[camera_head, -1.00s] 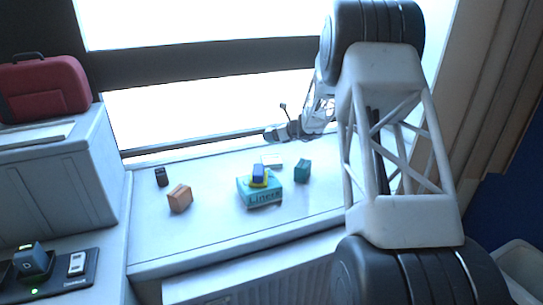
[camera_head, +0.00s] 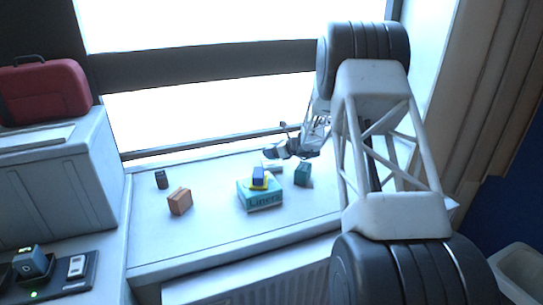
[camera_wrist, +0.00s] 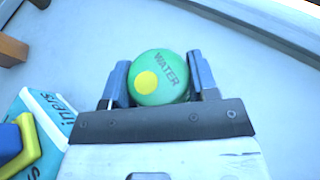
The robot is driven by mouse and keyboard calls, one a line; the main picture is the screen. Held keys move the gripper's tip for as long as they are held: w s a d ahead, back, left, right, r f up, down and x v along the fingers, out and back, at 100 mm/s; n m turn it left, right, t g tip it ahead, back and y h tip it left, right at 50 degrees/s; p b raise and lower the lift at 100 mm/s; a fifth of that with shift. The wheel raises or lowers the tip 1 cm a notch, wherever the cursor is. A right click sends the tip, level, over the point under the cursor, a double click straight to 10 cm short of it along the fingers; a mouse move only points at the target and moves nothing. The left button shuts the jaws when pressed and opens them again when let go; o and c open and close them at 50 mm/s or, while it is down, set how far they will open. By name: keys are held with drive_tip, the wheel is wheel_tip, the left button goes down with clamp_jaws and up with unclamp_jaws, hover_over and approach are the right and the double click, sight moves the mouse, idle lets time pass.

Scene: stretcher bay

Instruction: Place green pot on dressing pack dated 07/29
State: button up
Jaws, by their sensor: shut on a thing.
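The green pot (camera_wrist: 155,90), round with a yellow dot and the word WATER, sits between the two jaws of my gripper (camera_wrist: 162,75) in the wrist view. My gripper is shut on it. In the head view my gripper (camera_head: 277,151) hangs over the back of the sill, behind the teal Liners box; the pot cannot be made out there. A flat white thing (camera_head: 272,165) lies below it, partly hidden. No date 07/29 can be read in either view, so I cannot tell which thing is the dressing pack.
The Liners box (camera_head: 262,201) has a yellow and blue item (camera_head: 259,178) on top. It also shows in the wrist view (camera_wrist: 58,104). A teal block (camera_head: 303,175) stands right of it. A brown box (camera_head: 180,201) and dark block (camera_head: 161,179) stand left. The front sill is clear.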

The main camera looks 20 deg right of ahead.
drive_tip(key=shift+f, duration=1.1)
drive_tip(key=shift+f, duration=0.15)
drive_tip(key=o, duration=0.9)
drive_tip(key=shift+o, duration=0.2)
drive_tip(key=shift+r, duration=0.2)
drive_tip(key=shift+s+d+r, duration=0.25)
drive_tip(key=shift+s+d, duration=0.15)
drive_tip(key=shift+v, duration=1)
wheel_tip(320, 180, up, 7)
drive_tip(key=shift+a, duration=0.1)
